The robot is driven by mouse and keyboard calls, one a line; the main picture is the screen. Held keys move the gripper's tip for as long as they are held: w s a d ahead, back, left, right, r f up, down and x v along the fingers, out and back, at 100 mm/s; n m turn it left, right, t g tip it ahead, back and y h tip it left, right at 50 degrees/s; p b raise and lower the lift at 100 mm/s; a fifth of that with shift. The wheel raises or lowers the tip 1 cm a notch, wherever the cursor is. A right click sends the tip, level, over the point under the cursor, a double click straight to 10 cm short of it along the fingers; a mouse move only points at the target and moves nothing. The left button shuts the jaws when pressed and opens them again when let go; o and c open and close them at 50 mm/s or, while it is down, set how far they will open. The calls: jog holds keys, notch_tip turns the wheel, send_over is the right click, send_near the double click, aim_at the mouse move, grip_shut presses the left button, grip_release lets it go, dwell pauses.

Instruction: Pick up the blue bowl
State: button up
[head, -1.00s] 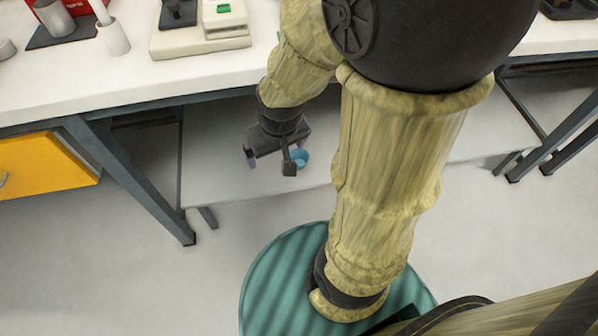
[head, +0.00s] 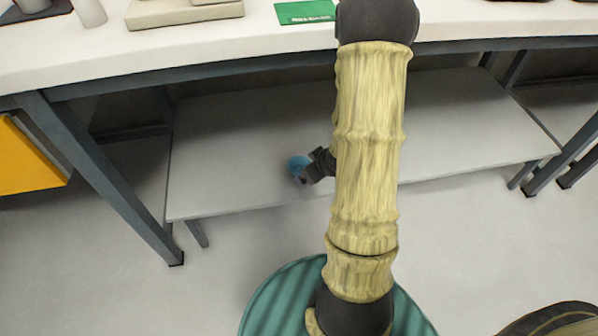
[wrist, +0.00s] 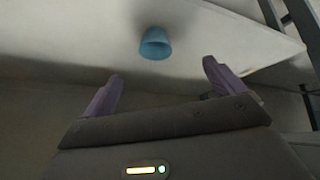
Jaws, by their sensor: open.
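The blue bowl (head: 298,165) sits on the low grey shelf under the white bench in the head view. In the wrist view the blue bowl (wrist: 155,43) lies ahead of my gripper, between the lines of the two fingers and apart from them. My gripper (wrist: 160,80) is open and empty, its two purple fingers spread wide. In the head view my gripper (head: 303,177) is close to the bowl on its lower right side, partly hidden by my arm; I cannot tell there whether it touches.
The low shelf (head: 235,130) is bare around the bowl. The white bench top (head: 200,45) runs above it at the back. A dark table leg (head: 105,185) and a yellow drawer (head: 25,160) stand at the left. A green card (head: 305,12) lies on the bench.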

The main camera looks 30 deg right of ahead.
jog(key=s+d+f+m+t+y, duration=0.1)
jog(key=s+d+f+t+y, duration=0.1)
jog(key=s+d+f+t, duration=0.2)
notch_tip(320, 180, down, 2)
jog(key=t, duration=0.2)
jog(key=shift+f+t, duration=0.15)
jog(key=shift+t, duration=0.15)
jog(key=shift+d, duration=0.1)
jog(key=b+x, duration=0.5)
jog(key=x, duration=0.6)
jog(key=shift+w+f, duration=0.2)
jog(key=shift+f, duration=0.05)
jog(key=shift+w+a, duration=0.2)
jog(key=shift+w, duration=0.1)
jog(key=shift+b, duration=0.3)
